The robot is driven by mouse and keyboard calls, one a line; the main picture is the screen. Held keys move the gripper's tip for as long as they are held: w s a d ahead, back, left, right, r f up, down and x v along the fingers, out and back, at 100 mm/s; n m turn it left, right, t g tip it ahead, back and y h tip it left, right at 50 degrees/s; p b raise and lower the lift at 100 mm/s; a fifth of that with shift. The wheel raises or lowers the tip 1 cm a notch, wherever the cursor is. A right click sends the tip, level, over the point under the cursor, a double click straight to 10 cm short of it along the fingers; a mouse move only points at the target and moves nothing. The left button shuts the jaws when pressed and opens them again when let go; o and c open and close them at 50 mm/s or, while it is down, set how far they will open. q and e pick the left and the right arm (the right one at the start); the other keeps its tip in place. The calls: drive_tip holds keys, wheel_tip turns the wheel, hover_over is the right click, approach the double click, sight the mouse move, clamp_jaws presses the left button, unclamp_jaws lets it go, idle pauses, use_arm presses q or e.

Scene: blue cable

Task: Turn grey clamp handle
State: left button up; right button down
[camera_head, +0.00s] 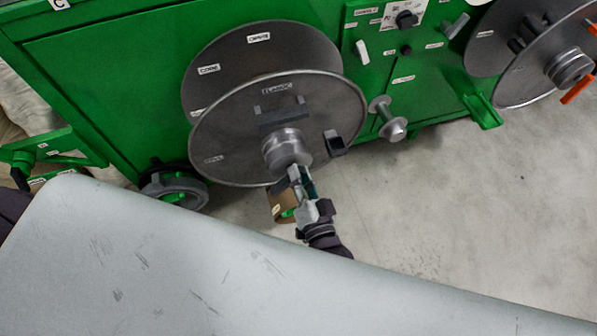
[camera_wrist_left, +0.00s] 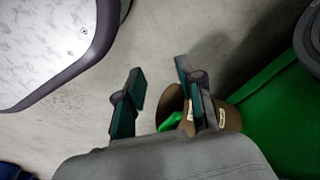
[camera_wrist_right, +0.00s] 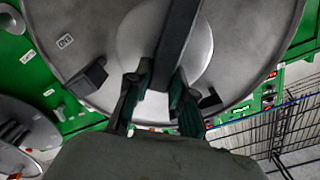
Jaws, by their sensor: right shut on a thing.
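A large grey reel (camera_head: 225,140) is mounted on the green machine, with a round hub (camera_head: 287,148) at its centre. The grey clamp handle (camera_wrist_right: 178,45) shows in the right wrist view as a dark bar across the hub, its near end between my right fingertips. My right gripper (camera_head: 303,183) is at the lower edge of the hub, shut on this handle; its fingers (camera_wrist_right: 160,88) partly hide the grip. My left gripper (camera_wrist_left: 160,80) is open and empty in the left wrist view, above the floor beside a brown bucket (camera_wrist_left: 232,118). I cannot make it out in the head view.
The brown bucket, with something green in it, also shows behind my right gripper in the head view (camera_head: 279,211). A second reel (camera_head: 490,50) is at upper right. A small spool (camera_head: 393,128) projects from the machine. Bare floor (camera_head: 450,210) lies to the right.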

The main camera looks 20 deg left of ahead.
use_arm(q)
drive_tip(key=shift+w+d+r+b, duration=0.1)
drive_tip(key=shift+w+r+b, duration=0.15)
drive_tip(key=shift+w+r, duration=0.35)
drive_tip(key=shift+w+r+b, duration=0.3)
drive_tip(key=shift+r, duration=0.6)
drive_tip(key=shift+w+d+r+b, duration=0.1)
drive_tip(key=shift+w+r+b, duration=0.15)
drive_tip(key=shift+w+r, duration=0.35)
use_arm(e)
drive_tip(key=shift+w+d+f+m, duration=0.1)
drive_tip(key=shift+f+m, duration=0.1)
drive_tip(key=shift+m, duration=1.35)
drive_tip(key=shift+d+f+m, duration=0.1)
drive_tip(key=shift+f+m, duration=0.15)
drive_tip(key=shift+m, duration=1.35)
drive_tip(key=shift+w+d+f+m, duration=0.1)
drive_tip(key=shift+f+m, duration=0.1)
drive_tip(key=shift+m, duration=1.35)
use_arm(q)
drive_tip(key=shift+s+r, duration=0.1)
drive_tip(key=shift+r, duration=0.05)
use_arm(e)
drive_tip(key=c, duration=1)
unclamp_jaws()
use_arm(q)
drive_tip(key=shift+s, duration=0.1)
